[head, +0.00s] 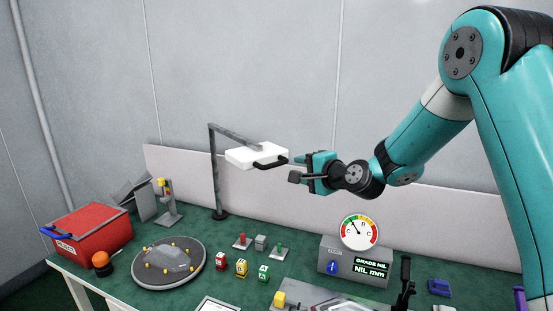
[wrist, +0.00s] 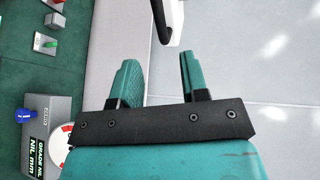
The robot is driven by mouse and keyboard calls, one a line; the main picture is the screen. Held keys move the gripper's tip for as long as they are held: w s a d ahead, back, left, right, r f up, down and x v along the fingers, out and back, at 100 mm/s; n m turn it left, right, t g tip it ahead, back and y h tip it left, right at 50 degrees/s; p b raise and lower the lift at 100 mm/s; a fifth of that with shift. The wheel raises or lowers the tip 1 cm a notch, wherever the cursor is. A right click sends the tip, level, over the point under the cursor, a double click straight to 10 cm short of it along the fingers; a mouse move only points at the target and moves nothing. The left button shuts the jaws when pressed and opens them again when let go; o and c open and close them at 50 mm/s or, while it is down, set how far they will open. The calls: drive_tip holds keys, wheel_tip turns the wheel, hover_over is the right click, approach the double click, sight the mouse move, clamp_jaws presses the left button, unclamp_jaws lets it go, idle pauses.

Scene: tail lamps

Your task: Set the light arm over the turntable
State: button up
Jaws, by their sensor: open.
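The light arm (head: 231,137) is a grey post and boom with a white lamp head (head: 255,154) and a black handle (head: 270,162) on its near side. The lamp head hangs high over the back of the bench. The turntable (head: 143,278) is a round grey disc at the left front, below and left of the lamp head, with a translucent piece and several yellow pegs on it. My gripper (head: 296,168) is open and empty just right of the handle. In the wrist view, the black handle (wrist: 161,24) lies just ahead of my open fingers (wrist: 158,64), in line with the gap.
A red box (head: 92,231) and an orange dome (head: 102,262) stand left of the turntable. Several small coloured blocks stand mid-bench. A grey gauge box (head: 350,264) with a dial is at the right. A low pale panel (head: 300,205) runs behind the bench.

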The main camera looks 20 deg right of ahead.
sight(278, 164)
drive_tip(key=p+x, duration=0.4)
drive_tip(key=x, duration=0.6)
drive_tip(key=shift+w+a+r, duration=0.1)
drive_tip(key=shift+w+a, duration=0.05)
drive_tip(key=shift+w+a+f, duration=0.2)
drive_tip(key=shift+w+f, duration=0.05)
drive_tip(key=shift+w, duration=0.3)
clamp_jaws()
